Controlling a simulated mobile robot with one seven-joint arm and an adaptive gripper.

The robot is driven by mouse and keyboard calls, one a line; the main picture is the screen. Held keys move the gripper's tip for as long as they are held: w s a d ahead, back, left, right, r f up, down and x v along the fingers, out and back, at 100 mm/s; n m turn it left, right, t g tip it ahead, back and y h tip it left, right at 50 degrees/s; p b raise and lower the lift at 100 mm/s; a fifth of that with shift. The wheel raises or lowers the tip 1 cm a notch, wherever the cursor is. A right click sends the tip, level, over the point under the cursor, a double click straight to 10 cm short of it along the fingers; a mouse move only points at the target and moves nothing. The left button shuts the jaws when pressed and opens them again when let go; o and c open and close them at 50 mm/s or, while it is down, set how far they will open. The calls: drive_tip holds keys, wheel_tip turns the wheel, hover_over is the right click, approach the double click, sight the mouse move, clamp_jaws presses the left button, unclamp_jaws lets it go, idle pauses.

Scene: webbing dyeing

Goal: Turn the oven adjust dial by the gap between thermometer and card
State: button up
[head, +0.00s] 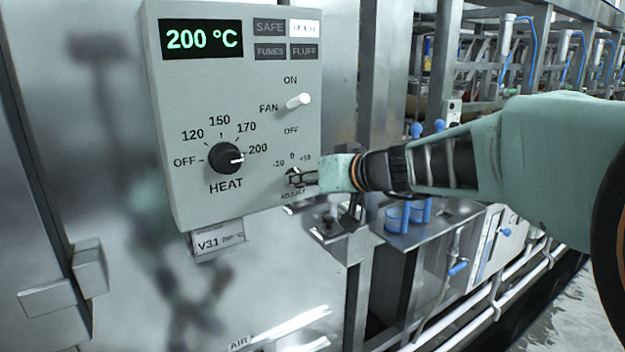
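The grey control box (180,95) hangs on the oven front at the left. Its display (201,39) reads 200 °C. The black heat dial (226,158) has its white mark turned toward 200. The small adjust dial (293,175) sits at the box's lower right, under marks -10, 0 and +10; it is mostly hidden by my gripper. My gripper (303,180) reaches in from the right with its fingertips at the adjust dial. Whether the fingers are closed on it is too small to tell. No thermometer or card is clearly recognizable.
A white fan switch (299,101) sticks out above the adjust dial. A tag marked V3.1 (219,241) hangs below the box. A metal shelf (408,238) with blue cups (397,218) stands under my arm. Machine frames fill the right background.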

drive_tip(key=c, duration=0.6)
drive_tip(key=shift+o, duration=0.2)
drive_tip(key=shift+f+m+b, duration=0.1)
drive_tip(key=shift+m+b, duration=0.2)
drive_tip(key=shift+b, duration=0.35)
drive_tip(key=m+y+b, duration=0.1)
drive_tip(key=m+b, duration=0.1)
drive_tip(key=b, duration=0.3)
drive_tip(key=m+g+y+b, duration=0.1)
drive_tip(key=m+y+b, duration=0.1)
drive_tip(key=b, duration=0.3)
drive_tip(key=shift+w+d+m, duration=0.15)
drive_tip(key=shift+d+m, duration=0.05)
drive_tip(key=shift+m, duration=0.3)
drive_tip(key=shift+y, duration=0.3)
drive_tip(key=o, duration=1.2)
drive_tip(key=shift+c, duration=0.2)
